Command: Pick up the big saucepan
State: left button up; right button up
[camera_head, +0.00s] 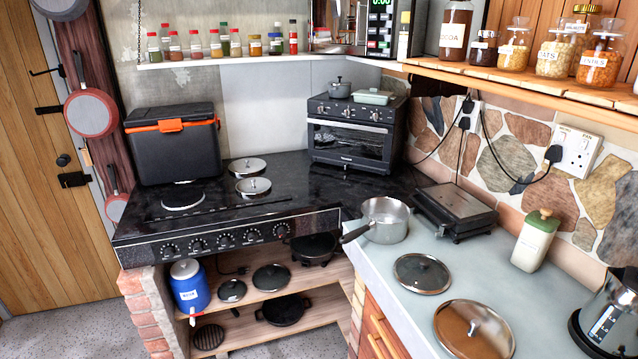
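A silver saucepan (386,232) stands upright and uncovered on the pale grey counter (420,318). It sits near the counter's left edge, beside the black stove. Its dark handle points to the lower left, past the counter's edge. It is the largest saucepan in view, and its inside looks empty. A smaller grey lidded pot (340,88) stands on top of the toaster oven. Neither of my grippers is in view, and nothing touches the saucepan.
A black griddle (455,211) stands close behind the saucepan. Two lids (422,272) (474,331) lie in front of it. A green-topped canister (536,240) and a kettle (607,315) stand to the right. The toaster oven (350,135) and cooler (175,145) stand at the back.

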aim_at(385, 221)
jog(key=i+j+z, duration=0.2)
jog(key=i+j, duration=0.15)
jog(key=i+j+z, duration=0.2)
jog(key=j, duration=0.3)
jog(key=i, duration=0.1)
